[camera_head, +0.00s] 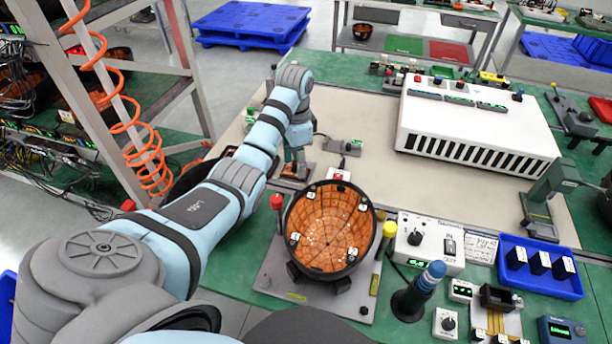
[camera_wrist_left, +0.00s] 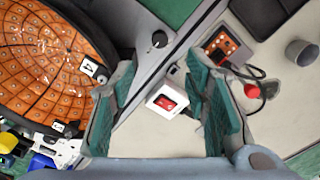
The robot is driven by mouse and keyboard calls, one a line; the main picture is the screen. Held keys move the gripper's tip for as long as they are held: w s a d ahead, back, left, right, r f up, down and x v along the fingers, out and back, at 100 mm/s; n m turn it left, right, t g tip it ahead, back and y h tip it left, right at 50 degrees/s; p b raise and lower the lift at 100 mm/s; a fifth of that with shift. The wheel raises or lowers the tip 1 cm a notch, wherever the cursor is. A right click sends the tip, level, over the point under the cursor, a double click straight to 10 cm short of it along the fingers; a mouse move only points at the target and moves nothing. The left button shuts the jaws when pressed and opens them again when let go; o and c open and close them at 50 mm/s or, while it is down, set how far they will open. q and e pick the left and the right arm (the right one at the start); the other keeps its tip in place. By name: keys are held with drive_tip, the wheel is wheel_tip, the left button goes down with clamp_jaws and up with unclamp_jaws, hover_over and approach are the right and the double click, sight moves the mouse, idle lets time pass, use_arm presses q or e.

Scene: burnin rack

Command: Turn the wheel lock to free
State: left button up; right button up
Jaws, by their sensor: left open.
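My left gripper (camera_head: 294,168) points down over the bench, just behind the orange-lined black bowl (camera_head: 331,229). In the left wrist view its green-padded fingers (camera_wrist_left: 163,108) are spread apart and empty. A small white box with a red rocker switch (camera_wrist_left: 166,102) shows between them, below; it also shows in the head view (camera_head: 339,174). A black knob (camera_wrist_left: 158,40) on a grey plate lies near the fingers. I cannot tell which part is the wheel lock. The bowl also fills the left of the wrist view (camera_wrist_left: 40,60). My right gripper is not in view.
A red-knobbed lever (camera_head: 277,202) and a yellow-topped post (camera_head: 389,231) flank the bowl. A white slotted unit (camera_head: 475,130) stands at the back right, a blue tray (camera_head: 540,285) at the right. A metal rack (camera_head: 120,70) with an orange coiled hose stands left. The beige mat has free room.

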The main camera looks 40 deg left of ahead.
sight(298, 192)
use_arm(q)
wheel_tip(298, 192, down, 12)
drive_tip(key=shift+f+b, duration=0.15)
drive_tip(key=shift+b, duration=0.45)
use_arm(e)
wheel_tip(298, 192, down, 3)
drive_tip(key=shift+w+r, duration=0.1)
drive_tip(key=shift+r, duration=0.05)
use_arm(q)
clamp_jaws()
